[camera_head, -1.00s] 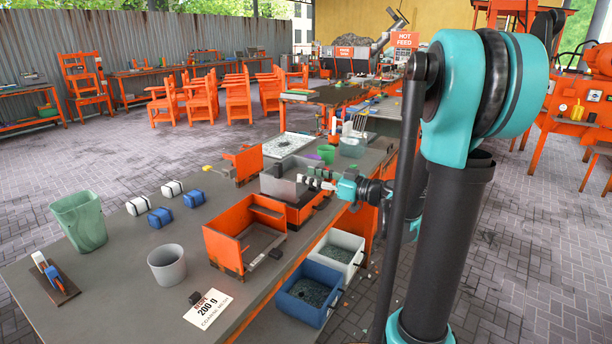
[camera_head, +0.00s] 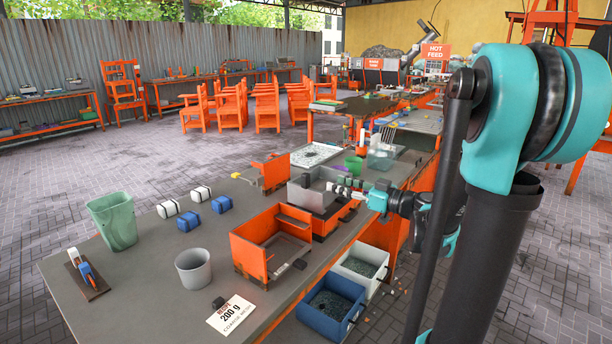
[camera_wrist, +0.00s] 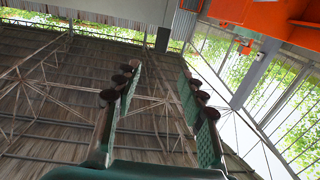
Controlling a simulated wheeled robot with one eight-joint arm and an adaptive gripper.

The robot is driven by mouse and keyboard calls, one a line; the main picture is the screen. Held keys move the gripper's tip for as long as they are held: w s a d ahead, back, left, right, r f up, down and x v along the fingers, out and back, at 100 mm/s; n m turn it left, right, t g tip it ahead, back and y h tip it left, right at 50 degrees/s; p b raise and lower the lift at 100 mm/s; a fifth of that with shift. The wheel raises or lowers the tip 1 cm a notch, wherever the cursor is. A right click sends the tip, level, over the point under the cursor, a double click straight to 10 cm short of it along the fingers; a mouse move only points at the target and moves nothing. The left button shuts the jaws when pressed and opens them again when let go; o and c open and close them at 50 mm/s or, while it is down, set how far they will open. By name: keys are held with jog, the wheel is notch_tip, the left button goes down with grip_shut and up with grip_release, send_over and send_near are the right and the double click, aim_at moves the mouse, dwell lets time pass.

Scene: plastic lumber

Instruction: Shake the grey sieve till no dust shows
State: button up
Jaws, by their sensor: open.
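A grey open-topped box that looks like the grey sieve (camera_head: 306,196) sits in an orange stand on the workbench. Its inside is too small to tell whether dust shows. My gripper (camera_head: 336,187) is at the right side of the grey box, close to its rim; I cannot tell whether they touch. In the wrist view my gripper (camera_wrist: 160,72) has its two padded fingers apart with nothing between them. The sieve does not show in the wrist view, which looks up at the roof.
An orange bin (camera_head: 250,258) stands nearer on the bench, beside a grey cup (camera_head: 194,270) and a green bucket (camera_head: 113,222). A blue crate (camera_head: 322,322) and a white crate (camera_head: 350,278) sit below the bench edge.

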aim_at(309, 175)
jog(key=x, duration=1.2)
jog(key=shift+w+a, duration=0.2)
jog(key=shift+a, duration=0.15)
jog(key=shift+c, duration=0.4)
grip_shut()
